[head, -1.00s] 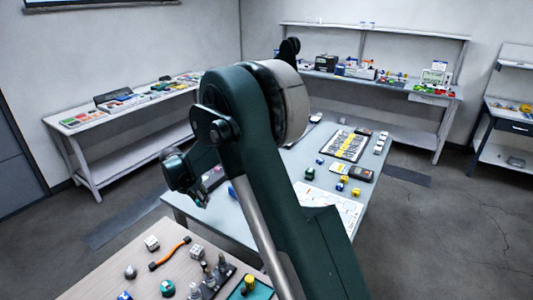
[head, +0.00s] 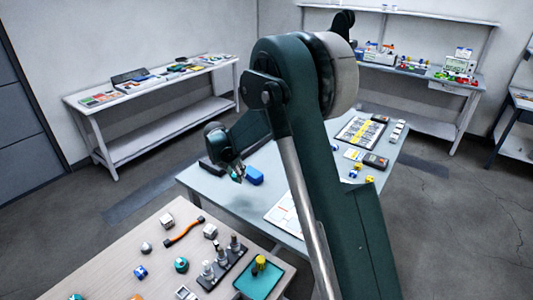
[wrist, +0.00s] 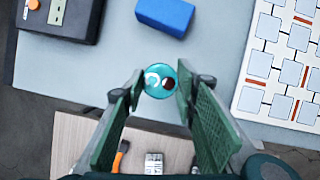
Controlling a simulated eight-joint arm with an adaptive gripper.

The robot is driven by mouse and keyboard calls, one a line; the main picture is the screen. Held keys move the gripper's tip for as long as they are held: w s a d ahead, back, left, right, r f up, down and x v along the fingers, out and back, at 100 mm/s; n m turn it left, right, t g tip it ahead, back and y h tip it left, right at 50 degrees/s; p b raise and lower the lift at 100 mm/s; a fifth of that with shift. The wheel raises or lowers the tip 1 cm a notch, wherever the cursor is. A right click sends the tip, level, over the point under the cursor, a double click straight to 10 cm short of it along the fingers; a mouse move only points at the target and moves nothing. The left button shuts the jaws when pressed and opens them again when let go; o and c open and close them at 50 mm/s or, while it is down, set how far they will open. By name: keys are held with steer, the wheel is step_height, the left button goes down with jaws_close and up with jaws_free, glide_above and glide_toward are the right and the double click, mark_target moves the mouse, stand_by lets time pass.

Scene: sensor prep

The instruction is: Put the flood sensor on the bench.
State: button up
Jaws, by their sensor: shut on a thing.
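My gripper (head: 237,175) is over the near left part of the grey-blue table (head: 215,190). In the wrist view my gripper (wrist: 160,88) is shut on a small round teal piece with a white curved mark and a dark spot, which looks like the flood sensor (wrist: 158,76). It sits between the fingertips, above the table's near edge. Only a bit of teal shows in the head view. Which surface is the bench is not certain: the grey-blue table is below, and a white bench (head: 150,135) stands at the left wall.
A blue block (wrist: 165,14) and a dark device (wrist: 60,18) lie on the grey-blue table just past the gripper, with a white gridded board (wrist: 262,60) to the right. The wooden table (head: 125,250) in front holds several small parts and a teal tray (head: 262,277).

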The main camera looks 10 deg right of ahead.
mark_target(235, 181)
steer(key=shift+f+b, duration=0.4)
steer(key=shift+f, duration=2.6)
steer(key=shift+f, duration=1.85)
steer(key=shift+f+b, duration=0.15)
steer(key=shift+b, duration=0.2)
steer(key=o, duration=0.8)
steer(key=shift+o, duration=0.4)
steer(key=p+v, duration=0.1)
steer(key=v, duration=1.1)
steer(key=shift+p, duration=0.35)
